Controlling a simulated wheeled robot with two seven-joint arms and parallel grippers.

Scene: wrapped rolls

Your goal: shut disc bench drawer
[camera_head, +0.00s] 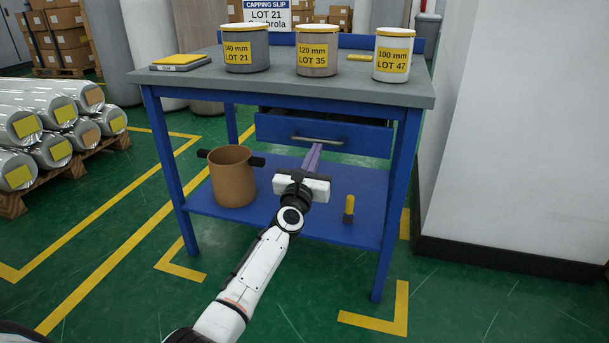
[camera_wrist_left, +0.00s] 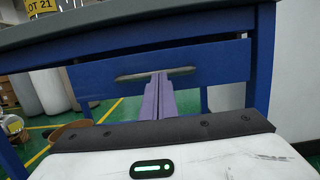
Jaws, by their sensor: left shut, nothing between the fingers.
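The blue bench drawer (camera_head: 345,135) sits under the grey top of the blue bench (camera_head: 300,91) and stands out a little toward me, with a dark gap above its front. Its grey bar handle (camera_head: 318,141) runs along the front, and it also shows in the left wrist view (camera_wrist_left: 155,74). My left gripper (camera_head: 314,151) is shut and empty, with its purple fingers pointing at the drawer front just below the handle. In the left wrist view the fingertips (camera_wrist_left: 159,75) overlap the handle; I cannot tell whether they touch. My right gripper is not in view.
Three lidded canisters (camera_head: 317,52) stand on the bench top. Wrapped rolls (camera_head: 45,130) lie on a pallet at left. A white wall (camera_head: 520,130) stands at right.

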